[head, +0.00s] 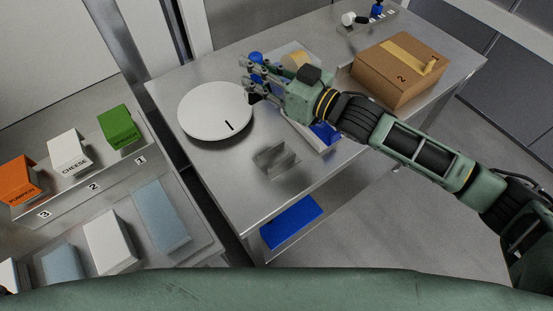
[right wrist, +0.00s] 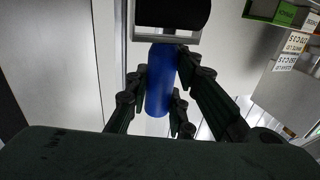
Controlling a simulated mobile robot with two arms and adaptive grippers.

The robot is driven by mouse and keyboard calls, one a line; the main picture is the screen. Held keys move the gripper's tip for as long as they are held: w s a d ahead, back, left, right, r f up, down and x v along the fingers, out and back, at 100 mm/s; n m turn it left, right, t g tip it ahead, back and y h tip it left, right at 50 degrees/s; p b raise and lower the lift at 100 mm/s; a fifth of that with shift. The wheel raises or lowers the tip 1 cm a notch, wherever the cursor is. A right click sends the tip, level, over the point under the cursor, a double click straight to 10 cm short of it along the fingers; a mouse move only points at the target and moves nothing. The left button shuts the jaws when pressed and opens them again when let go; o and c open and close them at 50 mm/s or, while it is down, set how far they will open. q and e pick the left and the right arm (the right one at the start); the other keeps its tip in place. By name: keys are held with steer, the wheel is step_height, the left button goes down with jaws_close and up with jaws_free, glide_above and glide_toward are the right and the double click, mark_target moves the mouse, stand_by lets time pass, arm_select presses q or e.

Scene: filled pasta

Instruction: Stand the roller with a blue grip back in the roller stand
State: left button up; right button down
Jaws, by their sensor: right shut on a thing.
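My right gripper (head: 256,80) is shut on the roller's blue grip (right wrist: 160,85), and the fingers wrap around it in the right wrist view. The roller's dark cylinder (right wrist: 172,12) in a metal frame sticks out beyond the fingers. In the head view, part of the blue grip (head: 256,57) shows above the fingers, at the far edge of the white disc. A small grey metal holder with upright plates (head: 275,160) stands empty near the table's front edge. It may be the roller stand; I cannot be sure. My left gripper is out of view.
A white round disc (head: 212,108) lies on the metal table (head: 240,185). A cardboard box (head: 398,72) stands at right. A rack (head: 372,20) with small items is at the back. Boxes, including a green one (head: 118,126), stand on the left shelf. Bare table surrounds the holder.

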steer(key=shift+w+d, duration=0.45)
steer(key=shift+w, duration=0.05)
steer(key=shift+s+d+f, duration=0.15)
steer(key=shift+d+f, duration=0.05)
steer(key=shift+f, duration=0.05)
steer(key=s+d+f+p, duration=0.1)
steer(key=s+f, duration=0.2)
steer(key=s+d+f+p, duration=0.1)
steer(key=s+f, duration=0.2)
steer(key=s, duration=0.1)
steer(key=s+f+p, duration=0.2)
steer(key=s+f, duration=0.1)
steer(key=f, duration=0.1)
steer(key=shift+s+d+f, duration=0.1)
steer(key=shift+s+d, duration=0.2)
steer(key=shift+d, duration=0.1)
steer(key=shift+f, duration=0.1)
steer(key=shift+f, duration=0.2)
steer(key=c, duration=1.5)
jaws_free()
steer(key=shift+c, duration=0.2)
